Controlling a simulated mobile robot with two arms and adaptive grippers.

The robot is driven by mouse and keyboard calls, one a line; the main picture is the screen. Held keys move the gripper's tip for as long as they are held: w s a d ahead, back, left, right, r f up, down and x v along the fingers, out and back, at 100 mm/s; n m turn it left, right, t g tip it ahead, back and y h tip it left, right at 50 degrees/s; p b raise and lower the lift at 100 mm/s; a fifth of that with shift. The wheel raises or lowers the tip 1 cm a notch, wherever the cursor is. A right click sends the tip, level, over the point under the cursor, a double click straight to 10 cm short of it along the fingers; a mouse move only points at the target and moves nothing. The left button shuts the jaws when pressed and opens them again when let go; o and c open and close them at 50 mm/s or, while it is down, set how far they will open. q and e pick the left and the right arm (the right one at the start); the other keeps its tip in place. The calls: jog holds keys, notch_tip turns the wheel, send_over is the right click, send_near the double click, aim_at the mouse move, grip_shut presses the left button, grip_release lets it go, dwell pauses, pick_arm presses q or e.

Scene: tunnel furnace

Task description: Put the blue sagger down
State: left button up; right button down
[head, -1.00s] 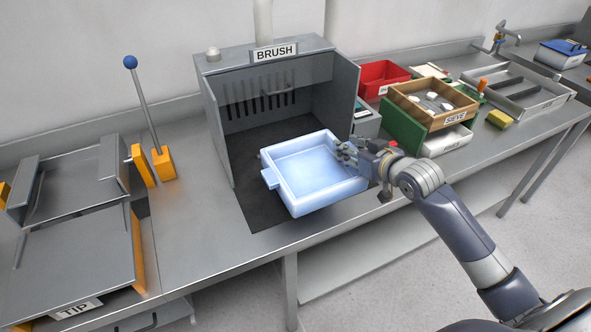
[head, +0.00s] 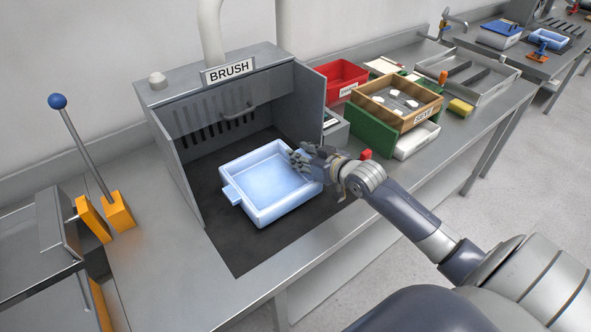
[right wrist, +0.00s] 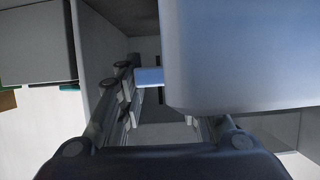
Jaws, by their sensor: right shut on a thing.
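The blue sagger (head: 262,213) is a pale blue, shallow square tray with a small lug on its left side. In the head view it is over the dark mat at the open front of the BRUSH booth (head: 180,130). My right gripper (head: 306,162) is shut on its right side. In the right wrist view the sagger (right wrist: 240,60) fills the upper right, close to the fingers. I cannot tell whether the sagger's underside touches the mat. My left gripper is not in view.
The dark mat (head: 235,255) has bare room in front of the sagger. The booth's side walls stand left and right of it. To the right are a green stand (head: 372,135) with a wooden SIEVE tray (head: 385,122) and a red bin (head: 340,82). A blue-knobbed lever (head: 85,150) stands left.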

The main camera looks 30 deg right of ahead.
jog(key=shift+w+f, duration=0.15)
jog(key=shift+f, duration=0.45)
notch_tip(320, 180, down, 2)
jog(key=shift+w+a+f, duration=0.1)
jog(key=shift+f, duration=0.6)
jog(key=c, duration=1.2)
grip_release()
jog(key=shift+f, duration=0.15)
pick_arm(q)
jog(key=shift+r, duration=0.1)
pick_arm(e)
jog(key=shift+o, duration=0.2)
jog(key=shift+s, duration=0.25)
jog(key=v, duration=1)
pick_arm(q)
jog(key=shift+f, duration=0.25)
pick_arm(e)
jog(key=shift+v, duration=0.9)
